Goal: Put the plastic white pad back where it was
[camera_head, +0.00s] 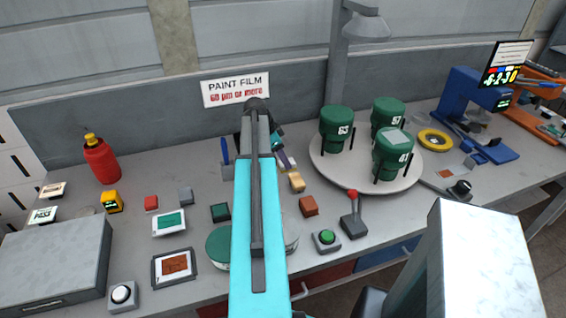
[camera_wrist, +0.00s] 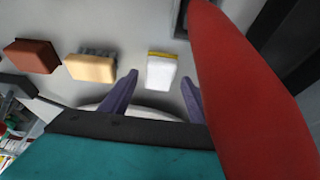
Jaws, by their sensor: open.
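A white pad (camera_wrist: 162,74) with a yellow strip along its far edge lies on the grey surface in the wrist view. My gripper (camera_wrist: 159,78) is open, its two purple fingers on either side of the pad in the picture. I see clear gaps between the fingers and the pad, and nothing is held. The height of the fingertips above the surface is hard to tell. In the head view my gripper (camera_head: 285,160) is partly hidden behind my cyan arm, and I cannot make out the pad there.
A tan block (camera_wrist: 91,68) and a red-brown block (camera_wrist: 32,56) lie left of the pad. A large red shape (camera_wrist: 250,85) fills the right of the wrist view. A round turntable (camera_head: 330,168) with green-lidded cans stands to the right. The bench (camera_head: 75,205) has several small items.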

